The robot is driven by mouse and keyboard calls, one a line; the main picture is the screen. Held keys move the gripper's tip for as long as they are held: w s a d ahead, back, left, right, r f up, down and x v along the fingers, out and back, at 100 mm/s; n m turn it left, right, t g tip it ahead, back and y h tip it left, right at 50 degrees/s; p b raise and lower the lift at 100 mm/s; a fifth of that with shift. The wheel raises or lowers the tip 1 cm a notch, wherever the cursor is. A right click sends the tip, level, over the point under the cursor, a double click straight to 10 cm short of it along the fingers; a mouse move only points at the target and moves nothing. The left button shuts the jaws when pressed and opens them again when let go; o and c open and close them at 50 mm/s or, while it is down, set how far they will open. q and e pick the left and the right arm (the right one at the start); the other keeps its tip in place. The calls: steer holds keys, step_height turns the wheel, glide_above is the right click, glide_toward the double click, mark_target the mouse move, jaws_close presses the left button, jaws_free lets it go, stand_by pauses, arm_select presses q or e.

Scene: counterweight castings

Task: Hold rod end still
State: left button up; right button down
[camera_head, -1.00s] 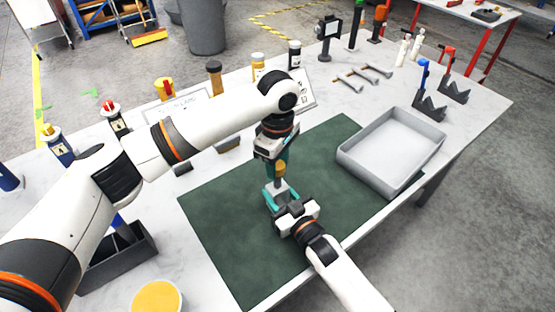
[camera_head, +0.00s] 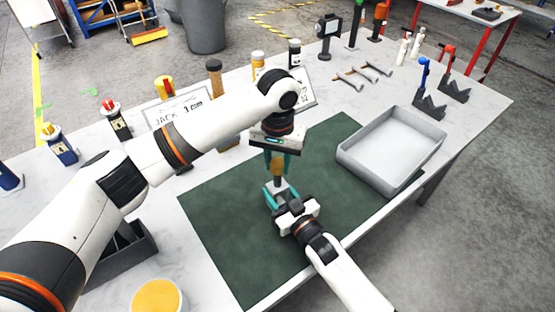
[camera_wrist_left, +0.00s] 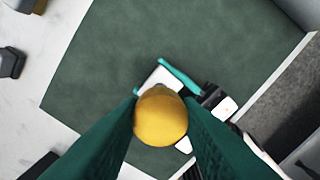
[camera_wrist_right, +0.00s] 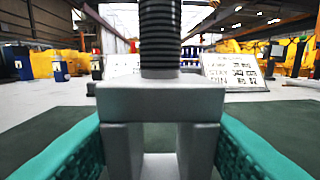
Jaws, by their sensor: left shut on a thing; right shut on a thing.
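The rod end is a grey forked block (camera_wrist_right: 160,100) with a dark threaded rod (camera_wrist_right: 160,35) rising upright from it. In the right wrist view it sits between the teal fingers of my right gripper (camera_head: 280,198), which is shut on it low over the green mat. It also shows in the left wrist view (camera_wrist_left: 158,78). A yellow-orange rounded piece (camera_wrist_left: 161,115) is between the fingers of my left gripper (camera_head: 277,163), which is shut on it from above. In the head view this piece is right above the grey block; the fingers partly hide it.
A green mat (camera_head: 225,235) lies under both grippers. A grey tray (camera_head: 345,158) stands to the right. A dark bin (camera_head: 140,245) and a yellow-topped round container (camera_head: 157,297) are at left. Bottles, a sign (camera_head: 180,105) and hand tools (camera_head: 350,80) line the back. The mat's left part is clear.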

arm_select(q)
steer(key=m, duration=0.6)
steer(key=shift+m, duration=0.3)
steer(key=m, duration=1.2)
steer(key=shift+m, duration=0.4)
steer(key=m, duration=1.4)
steer(key=shift+m, duration=0.4)
steer(key=m, duration=0.8)
steer(key=shift+m, duration=0.3)
